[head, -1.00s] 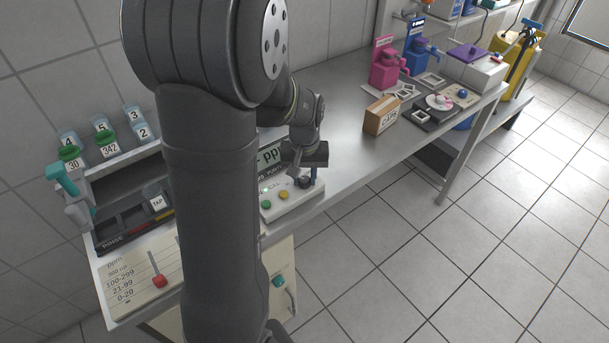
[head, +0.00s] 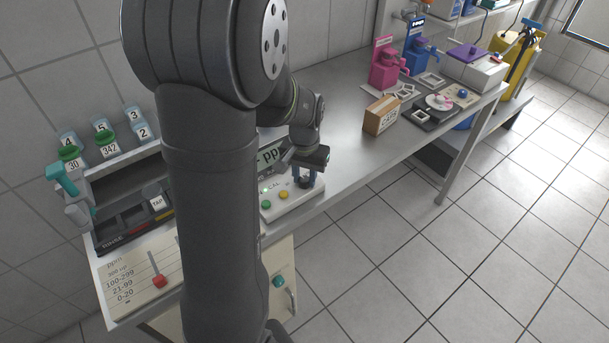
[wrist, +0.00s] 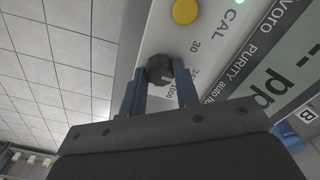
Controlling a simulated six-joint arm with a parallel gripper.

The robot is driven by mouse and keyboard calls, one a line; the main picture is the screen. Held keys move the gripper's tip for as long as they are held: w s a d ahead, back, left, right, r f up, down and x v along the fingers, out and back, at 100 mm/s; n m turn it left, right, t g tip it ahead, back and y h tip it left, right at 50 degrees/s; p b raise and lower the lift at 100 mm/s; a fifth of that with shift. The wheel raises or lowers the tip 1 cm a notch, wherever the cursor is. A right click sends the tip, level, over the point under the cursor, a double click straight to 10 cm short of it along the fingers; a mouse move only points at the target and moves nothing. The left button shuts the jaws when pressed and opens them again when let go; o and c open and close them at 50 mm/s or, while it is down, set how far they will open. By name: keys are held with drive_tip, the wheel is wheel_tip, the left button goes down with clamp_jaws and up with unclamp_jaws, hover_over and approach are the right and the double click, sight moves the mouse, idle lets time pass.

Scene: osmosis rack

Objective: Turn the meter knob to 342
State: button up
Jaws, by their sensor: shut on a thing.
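The purity meter (head: 290,203) is a white box with a green "ppm" display (head: 270,154), at the near edge of the bench in the head view. Its dark meter knob (wrist: 160,70) shows in the wrist view between my two blue fingers. Printed marks beside it include "30", a partly hidden number starting with 3, and a partly hidden "1000". A light line on the knob is visible, but its exact setting is hard to read. My gripper (wrist: 160,84) is shut on the knob from above; it also shows in the head view (head: 306,178).
Yellow (head: 283,195) and green (head: 266,204) buttons are on the meter. Left of my arm are a rack with numbered bottles (head: 110,150) and a ppm chart board (head: 130,285) with a red slider. A cardboard box (head: 380,115) stands to the right; bench between is clear.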

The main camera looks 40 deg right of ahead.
sight(304, 179)
drive_tip(key=o, duration=1)
drive_tip(key=shift+c, duration=0.2)
wheel_tip(304, 179, up, 18)
drive_tip(key=shift+f, duration=0.25)
wheel_tip(304, 179, down, 18)
drive_tip(key=shift+r, duration=0.2)
idle(0.3)
drive_tip(key=shift+r, duration=0.1)
